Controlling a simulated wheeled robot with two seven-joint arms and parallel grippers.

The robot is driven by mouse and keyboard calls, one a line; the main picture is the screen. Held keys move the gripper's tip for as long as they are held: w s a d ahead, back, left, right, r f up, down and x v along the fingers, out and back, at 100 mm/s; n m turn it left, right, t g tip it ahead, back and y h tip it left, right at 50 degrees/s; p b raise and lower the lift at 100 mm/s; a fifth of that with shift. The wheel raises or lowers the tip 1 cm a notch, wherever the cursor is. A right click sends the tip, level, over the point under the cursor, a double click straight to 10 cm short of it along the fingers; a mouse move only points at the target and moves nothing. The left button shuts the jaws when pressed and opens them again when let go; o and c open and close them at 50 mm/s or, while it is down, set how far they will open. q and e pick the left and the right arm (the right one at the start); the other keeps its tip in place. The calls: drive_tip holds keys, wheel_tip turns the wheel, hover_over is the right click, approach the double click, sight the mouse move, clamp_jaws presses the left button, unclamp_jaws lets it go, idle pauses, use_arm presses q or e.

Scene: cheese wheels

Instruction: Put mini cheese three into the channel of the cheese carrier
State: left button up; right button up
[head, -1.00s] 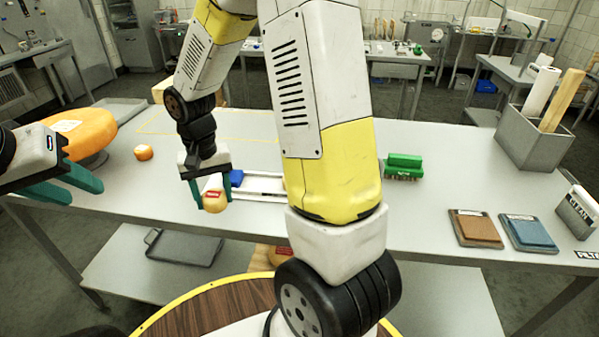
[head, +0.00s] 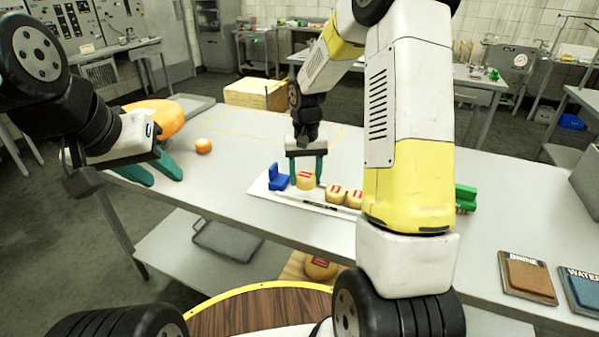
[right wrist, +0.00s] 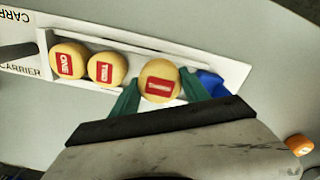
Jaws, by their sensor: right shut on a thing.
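My right gripper (head: 306,178) is shut on a small yellow cheese with a red label (right wrist: 160,80); the label's text is too blurred to read. The held cheese is over the channel of the white cheese carrier (right wrist: 140,46), between the blue end block (right wrist: 212,85) and mini cheese two (right wrist: 106,69). It looks slightly raised; I cannot tell whether it touches the channel floor. Mini cheese one (right wrist: 68,60) sits beside cheese two in the channel. In the head view my right arm hides the carrier's far right part. My left gripper (head: 152,170) is open and empty at the table's left.
A large orange cheese wheel (head: 160,117) lies behind my left gripper. A small orange cheese (head: 203,146) stands on the table between it and the carrier. A green block (head: 465,197) and brown and blue pads are to the right. The table's front left is clear.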

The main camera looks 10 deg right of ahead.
sight(309, 184)
drive_tip(key=shift+w+d, duration=0.35)
drive_tip(key=shift+d, duration=0.05)
drive_tip(key=shift+w+d+f, duration=0.1)
drive_tip(key=shift+f, duration=0.85)
drive_tip(key=shift+w+d+f, duration=0.1)
drive_tip(key=shift+f, duration=0.8)
drive_tip(key=o, duration=1.2)
drive_tip(key=shift+f, duration=0.15)
